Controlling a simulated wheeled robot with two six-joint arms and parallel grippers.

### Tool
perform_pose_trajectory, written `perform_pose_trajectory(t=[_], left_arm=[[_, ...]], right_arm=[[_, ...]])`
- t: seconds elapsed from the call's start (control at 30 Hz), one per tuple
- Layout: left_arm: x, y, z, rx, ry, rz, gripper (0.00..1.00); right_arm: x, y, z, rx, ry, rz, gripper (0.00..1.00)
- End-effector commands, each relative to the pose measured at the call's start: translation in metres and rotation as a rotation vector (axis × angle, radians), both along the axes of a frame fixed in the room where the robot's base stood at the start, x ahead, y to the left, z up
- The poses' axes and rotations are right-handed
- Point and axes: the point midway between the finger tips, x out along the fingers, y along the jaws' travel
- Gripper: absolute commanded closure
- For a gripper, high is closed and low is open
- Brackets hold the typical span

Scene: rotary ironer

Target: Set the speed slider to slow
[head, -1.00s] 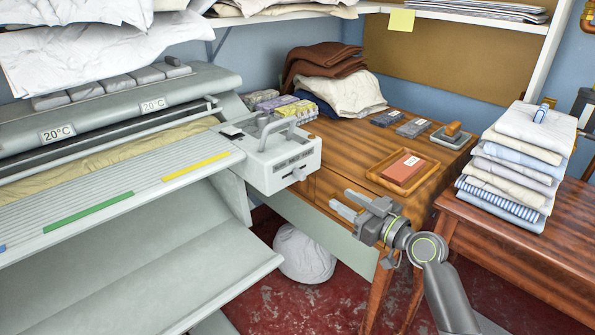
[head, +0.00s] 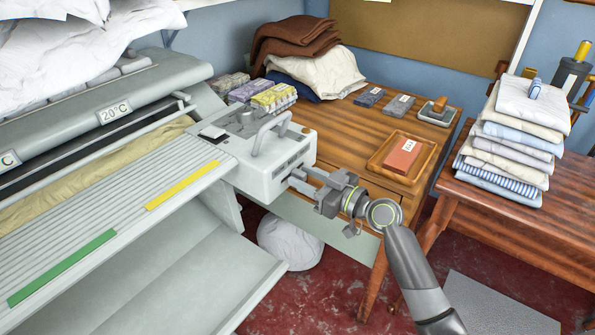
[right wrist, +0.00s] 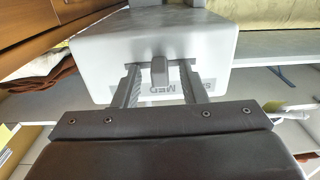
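The white control box (head: 268,165) stands at the right end of the ironer, with a grey carrying-style handle on top. In the right wrist view the grey slider knob (right wrist: 158,70) sticks out of the box's front face, near an upside-down label (right wrist: 175,93) reading "MED". My right gripper (head: 301,179) is at this face. In the right wrist view its two fingers (right wrist: 159,80) are apart, one on each side of the knob, with gaps between them and it. Other speed markings are hidden or unreadable. My left gripper is not in view.
A wooden desk (head: 345,135) behind holds a tray (head: 376,165) with a reddish-brown box. A stack of folded linen (head: 510,140) stands on the right table. A white bundle (head: 290,242) lies on the floor below the control box. The ironer's feed table (head: 120,185) extends left.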

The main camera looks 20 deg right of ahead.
Motion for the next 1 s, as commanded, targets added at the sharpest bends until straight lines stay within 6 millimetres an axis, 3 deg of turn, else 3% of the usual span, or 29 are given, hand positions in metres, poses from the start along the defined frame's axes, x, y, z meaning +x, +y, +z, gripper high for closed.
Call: perform_pose_trajectory(t=[0.27,0.6,0.83,1.0], left_arm=[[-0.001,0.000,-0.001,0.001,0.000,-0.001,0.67],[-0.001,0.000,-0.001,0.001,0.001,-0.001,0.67],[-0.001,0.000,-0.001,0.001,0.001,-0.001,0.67],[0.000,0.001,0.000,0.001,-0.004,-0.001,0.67]], right_arm=[[0.000,0.000,0.000,0.000,0.000,0.000,0.62],[0.000,0.000,0.000,0.000,0.000,0.000,1.00],[-0.001,0.001,0.000,0.000,0.000,0.001,1.00],[-0.012,0.016,0.000,0.003,-0.002,0.003,1.00]])
